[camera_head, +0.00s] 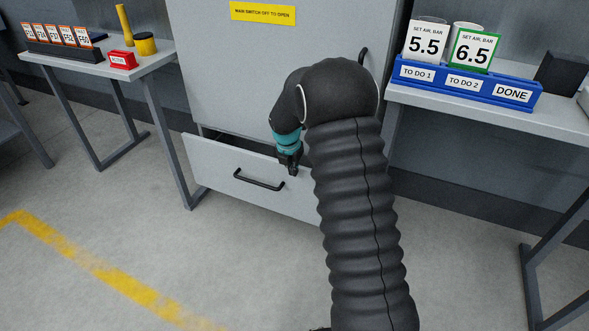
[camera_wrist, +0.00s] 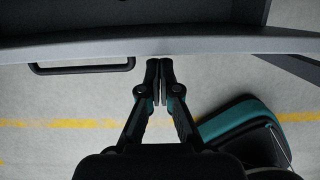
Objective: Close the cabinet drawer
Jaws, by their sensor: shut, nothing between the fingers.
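The cabinet drawer (camera_head: 221,163) is at the bottom of the grey cabinet (camera_head: 232,73) and stands partly open, with a dark gap above its front on the left. Its black bar handle (camera_head: 258,181) is on the front face; the handle also shows in the wrist view (camera_wrist: 82,68). My gripper (camera_head: 292,172) is at the drawer front, to the right of the handle and near the top edge. In the wrist view my gripper (camera_wrist: 166,62) has its fingers together and empty, with the tips at the drawer front (camera_wrist: 220,46). I cannot tell whether they touch it. My arm hides the drawer's right part.
A left table (camera_head: 90,62) holds label cards, a red box (camera_head: 122,60) and a yellow-black item (camera_head: 145,44). A right table (camera_head: 470,103) holds a blue rack (camera_head: 465,82) with labelled cards. The floor before the drawer is clear, with yellow tape (camera_head: 100,268).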

